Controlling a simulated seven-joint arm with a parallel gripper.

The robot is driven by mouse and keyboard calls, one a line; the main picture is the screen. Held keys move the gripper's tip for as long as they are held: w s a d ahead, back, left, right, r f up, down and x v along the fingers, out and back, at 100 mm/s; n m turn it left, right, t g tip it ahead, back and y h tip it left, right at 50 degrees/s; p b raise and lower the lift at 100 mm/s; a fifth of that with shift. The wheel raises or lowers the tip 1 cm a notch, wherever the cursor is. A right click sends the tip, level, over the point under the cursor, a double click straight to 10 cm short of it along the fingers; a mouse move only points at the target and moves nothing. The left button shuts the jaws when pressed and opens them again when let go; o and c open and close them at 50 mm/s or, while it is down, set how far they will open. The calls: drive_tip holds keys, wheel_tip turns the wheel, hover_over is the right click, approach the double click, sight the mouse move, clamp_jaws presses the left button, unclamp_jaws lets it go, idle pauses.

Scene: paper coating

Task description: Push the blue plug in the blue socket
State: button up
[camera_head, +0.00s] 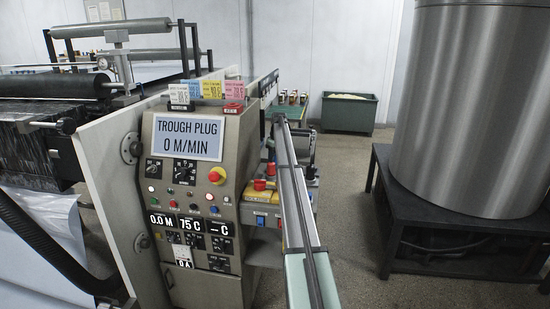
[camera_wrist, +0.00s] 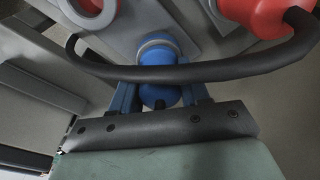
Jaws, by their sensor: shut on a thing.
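In the wrist view, a blue plug (camera_wrist: 158,72) with a rounded body sits between the two blue fingers of my gripper (camera_wrist: 160,92). The fingers are shut on it. The plug's far end meets a pale ring (camera_wrist: 157,39) on a grey panel. I cannot tell how deep it sits there, and the blue socket's inside is hidden behind the plug. In the head view I cannot make out the gripper tips or the plug.
In the head view, a control cabinet (camera_head: 165,185) stands left and a steel drum (camera_head: 465,100) right.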

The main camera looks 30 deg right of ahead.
drive_tip(key=o, duration=1.2)
drive_tip(key=r, duration=0.4)
drive_tip(key=s+r, duration=0.1)
drive_tip(key=r, duration=0.8)
drive_tip(key=shift+s+d+r, duration=0.15)
drive_tip(key=shift+s+r, duration=0.15)
drive_tip(key=shift+r, duration=0.05)
